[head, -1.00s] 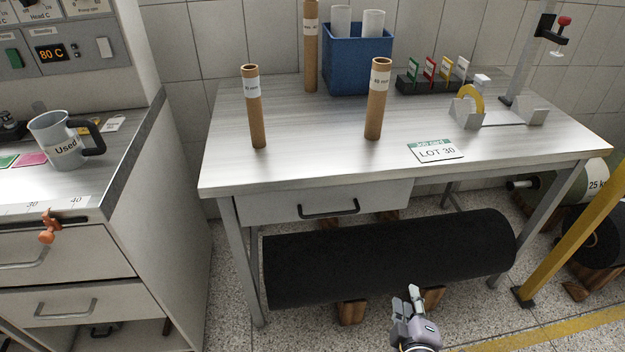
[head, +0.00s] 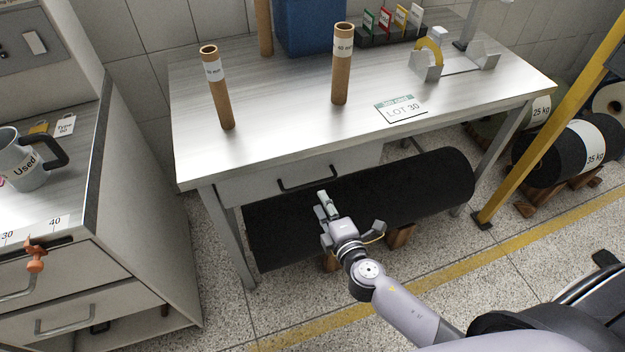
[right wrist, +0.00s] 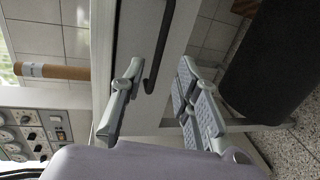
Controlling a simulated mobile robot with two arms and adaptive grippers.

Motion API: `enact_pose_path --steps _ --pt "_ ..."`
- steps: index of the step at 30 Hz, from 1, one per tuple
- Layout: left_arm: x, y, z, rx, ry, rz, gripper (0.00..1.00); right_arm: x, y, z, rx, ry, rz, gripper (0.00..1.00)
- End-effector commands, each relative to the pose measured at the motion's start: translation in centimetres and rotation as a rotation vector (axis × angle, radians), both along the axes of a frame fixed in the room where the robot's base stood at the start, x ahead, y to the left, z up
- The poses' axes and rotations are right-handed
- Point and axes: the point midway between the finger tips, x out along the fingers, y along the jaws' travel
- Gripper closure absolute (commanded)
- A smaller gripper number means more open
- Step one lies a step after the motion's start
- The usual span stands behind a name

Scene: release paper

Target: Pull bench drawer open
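The bench drawer (head: 243,187) is a light grey front under the metal-topped bench (head: 280,118), flush and closed. Its dark bar handle (head: 309,177) runs along the front. My right gripper (head: 324,204) is just below and in front of the handle in the head view. In the right wrist view the right gripper (right wrist: 155,98) has its two fingers spread apart and empty. The handle (right wrist: 160,45) lies beyond the fingertips, in line with the gap between them and not touching. My left gripper is not in view.
A big black roll (head: 400,190) lies on wooden chocks under the bench. Cardboard tubes (head: 342,75) and a LOT 30 card (head: 400,109) are on the bench top. A cabinet (head: 150,235) stands at the left. A yellow post (head: 540,145) stands at the right.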

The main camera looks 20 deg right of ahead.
Motion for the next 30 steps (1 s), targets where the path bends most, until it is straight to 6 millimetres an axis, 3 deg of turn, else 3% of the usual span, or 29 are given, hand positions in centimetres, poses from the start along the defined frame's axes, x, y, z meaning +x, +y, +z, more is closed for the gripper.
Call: enact_pose_path --steps 6,13,26,30 --pt "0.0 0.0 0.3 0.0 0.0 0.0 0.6 4.8 0.1 -0.9 -0.001 -0.002 -0.002 0.71" --pt "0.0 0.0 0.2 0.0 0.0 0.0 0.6 8.0 0.2 -1.6 -0.001 -0.001 -0.002 0.71" --pt "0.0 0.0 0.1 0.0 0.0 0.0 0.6 8.9 0.3 -1.9 0.0 0.0 -0.001 0.71" --pt "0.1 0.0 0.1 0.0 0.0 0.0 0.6 8.9 0.3 -1.9 0.0 0.0 -0.001 0.79"
